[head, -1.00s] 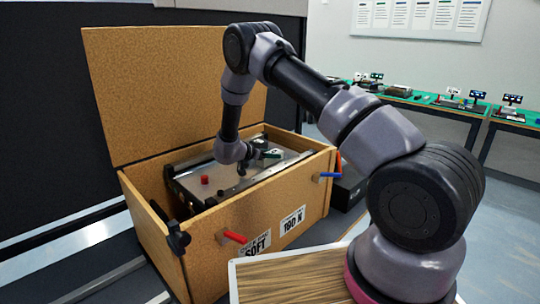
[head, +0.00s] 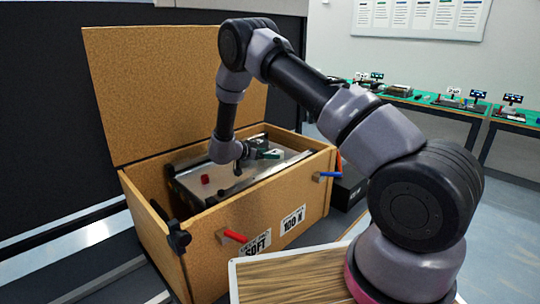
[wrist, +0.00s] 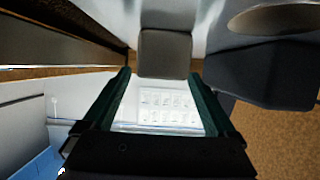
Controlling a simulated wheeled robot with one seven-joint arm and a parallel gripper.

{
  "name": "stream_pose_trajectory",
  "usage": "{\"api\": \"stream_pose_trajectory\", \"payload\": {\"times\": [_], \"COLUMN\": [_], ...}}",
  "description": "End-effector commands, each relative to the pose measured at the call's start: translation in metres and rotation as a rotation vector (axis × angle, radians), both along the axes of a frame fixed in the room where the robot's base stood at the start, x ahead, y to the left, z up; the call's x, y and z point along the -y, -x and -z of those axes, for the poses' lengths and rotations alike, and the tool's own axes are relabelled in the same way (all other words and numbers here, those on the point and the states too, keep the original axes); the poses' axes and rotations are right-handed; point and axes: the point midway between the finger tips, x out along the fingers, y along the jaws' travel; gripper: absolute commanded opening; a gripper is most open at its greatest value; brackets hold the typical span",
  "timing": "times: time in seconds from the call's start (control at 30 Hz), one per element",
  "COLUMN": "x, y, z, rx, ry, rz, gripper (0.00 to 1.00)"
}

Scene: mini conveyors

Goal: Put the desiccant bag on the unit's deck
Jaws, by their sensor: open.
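The unit sits inside an open brown box; its pale deck (head: 245,178) carries a red knob (head: 205,179). My gripper (head: 270,154), with green fingers, is low over the back right part of the deck. In the wrist view my gripper (wrist: 166,102) is open, a finger on each side of a white printed packet (wrist: 168,100), which looks like the desiccant bag. I cannot tell whether the fingers touch it or what it rests on. The bag is not clearly visible in the head view.
The brown box (head: 205,252) has walls around the unit and a tall raised lid (head: 170,85) behind. A wood-grained panel (head: 290,276) lies in front. Tables with devices stand far right.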

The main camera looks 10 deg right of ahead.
Motion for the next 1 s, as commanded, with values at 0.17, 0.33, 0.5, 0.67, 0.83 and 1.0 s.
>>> {"api": "stream_pose_trajectory", "payload": {"times": [0.17, 0.33, 0.5, 0.67, 0.83, 1.0], "x": [-0.032, -0.057, -0.072, -0.074, -0.068, -0.060], "y": [0.021, 0.038, 0.048, 0.042, 0.012, -0.011], "z": [-0.016, -0.029, -0.036, -0.053, -0.109, -0.185], "rx": [0.001, 0.001, 0.001, 0.024, 0.110, 0.194], "ry": [-0.001, -0.001, -0.001, -0.040, -0.203, -0.393], "rz": [-0.004, -0.003, -0.001, -0.017, -0.104, -0.243], "gripper": [0.92, 0.92, 0.92, 0.92, 0.92, 0.92]}}
